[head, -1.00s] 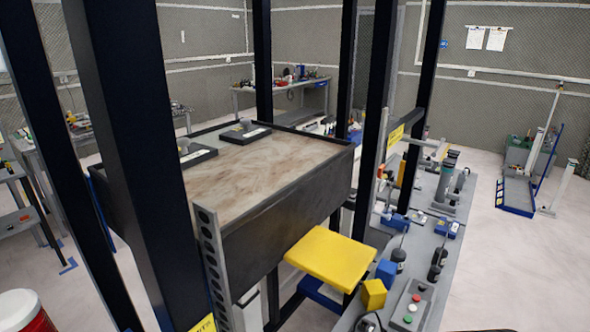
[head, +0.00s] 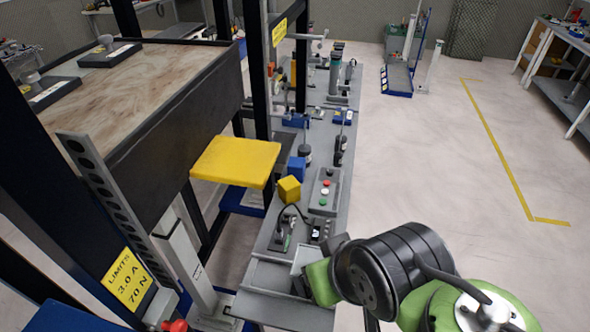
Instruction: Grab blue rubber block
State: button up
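A small blue block (head: 296,170) stands on the grey bench, just behind a yellow block (head: 289,189) that hides part of its front. I take it for the rubber block, though its material cannot be told from here. My arm, green and black, comes in at the lower right, to the right of and nearer than the blocks. My gripper's fingers cannot be made out.
The long grey bench (head: 262,308) carries a control box with coloured buttons (head: 326,191), dark cylinders and several tools. A yellow board (head: 236,160) juts out left of the blocks. Dark frame posts and a large table (head: 150,125) stand left. The floor (head: 430,170) at right is open.

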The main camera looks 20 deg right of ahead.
aim_at(296, 166)
jog(key=l+u, duration=0.3)
jog(key=l, duration=0.15)
jog(key=l+u, duration=0.3)
jog(key=l, duration=0.2)
jog(key=i+l+u, duration=0.2)
jog(key=l+u, duration=0.2)
jog(key=i+l+u, duration=0.15)
jog(key=l+u, duration=0.6)
jog(key=i+l, duration=0.05)
jog(key=l, duration=0.05)
